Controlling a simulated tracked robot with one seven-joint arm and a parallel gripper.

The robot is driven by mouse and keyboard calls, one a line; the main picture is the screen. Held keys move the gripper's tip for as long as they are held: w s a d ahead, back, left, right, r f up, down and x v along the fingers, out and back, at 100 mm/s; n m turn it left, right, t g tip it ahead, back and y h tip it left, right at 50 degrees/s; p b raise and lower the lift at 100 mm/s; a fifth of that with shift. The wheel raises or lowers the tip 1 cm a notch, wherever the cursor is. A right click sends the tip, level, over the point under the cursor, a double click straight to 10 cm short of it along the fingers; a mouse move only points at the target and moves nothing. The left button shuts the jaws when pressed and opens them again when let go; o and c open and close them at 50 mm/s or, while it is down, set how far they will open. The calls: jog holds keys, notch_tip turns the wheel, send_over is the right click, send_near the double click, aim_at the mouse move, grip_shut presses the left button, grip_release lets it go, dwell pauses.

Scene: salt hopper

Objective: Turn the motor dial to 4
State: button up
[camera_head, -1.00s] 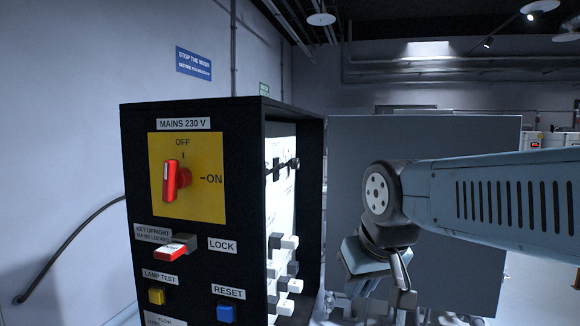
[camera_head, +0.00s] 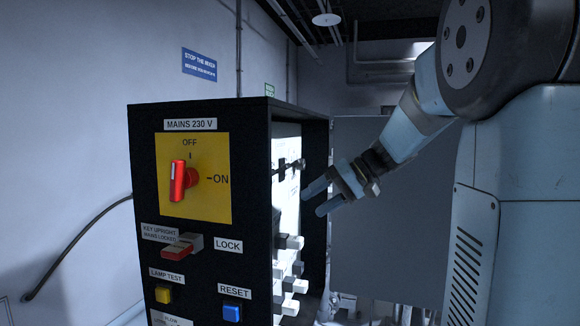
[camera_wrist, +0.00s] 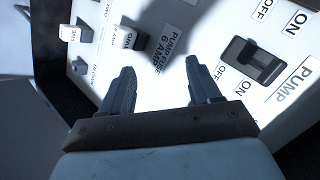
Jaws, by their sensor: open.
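My gripper (camera_head: 319,198) is open and empty, in front of the bright white side panel (camera_head: 287,190) of the black cabinet. In the wrist view my gripper (camera_wrist: 160,70) has its two fingers apart over the white panel, below the label "PUMP FUSE 6 AMP" (camera_wrist: 167,42). No dial marked as the motor dial can be made out in either view. In the head view the panel is seen nearly edge-on, so its markings cannot be read.
The cabinet front carries a red mains switch (camera_head: 181,181), a red lock key (camera_head: 178,252), a yellow button (camera_head: 163,295) and a blue button (camera_head: 232,312). A black pump switch (camera_wrist: 256,60) and small block-shaped controls (camera_wrist: 128,40) show on the panel. Several grey knobs stick out lower down.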

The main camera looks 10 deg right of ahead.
jog(key=w+d+r+t+y, duration=0.2)
jog(key=w+d+r+y, duration=0.1)
jog(key=w+d, duration=0.4)
jog(key=n+t+y, duration=0.2)
jog(key=y, duration=0.1)
send_near(301, 165)
jog(key=w+x, duration=0.1)
jog(key=x, duration=0.7)
jog(key=shift+w+d, duration=0.25)
jog(key=shift+w, duration=0.2)
jog(key=shift+f, duration=0.1)
jog(key=c, duration=1)
jog(key=shift+c, duration=0.2)
jog(key=shift+m, duration=0.3)
